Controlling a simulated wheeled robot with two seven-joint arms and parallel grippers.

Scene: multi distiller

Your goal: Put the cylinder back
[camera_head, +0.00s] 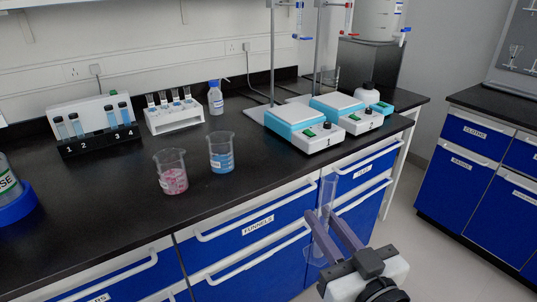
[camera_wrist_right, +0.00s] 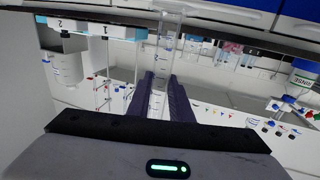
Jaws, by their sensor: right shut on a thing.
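A clear graduated cylinder (camera_head: 326,192) is held upright, or nearly so, by my right gripper (camera_head: 329,220) in front of the blue drawers, off the bench's front edge. The gripper's dark fingers are shut on its tube. In the right wrist view the cylinder (camera_wrist_right: 161,58) with its scale marks stands between the two fingers (camera_wrist_right: 161,95). Its clear foot shows faintly against the drawers in the head view. My left gripper is not in view.
On the black bench (camera_head: 250,200) stand a beaker with pink contents (camera_head: 171,175), a beaker with blue liquid (camera_head: 221,154), two numbered stirrers (camera_head: 303,125), tube racks (camera_head: 172,118) and a small bottle (camera_head: 215,100). The front right part of the bench is clear.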

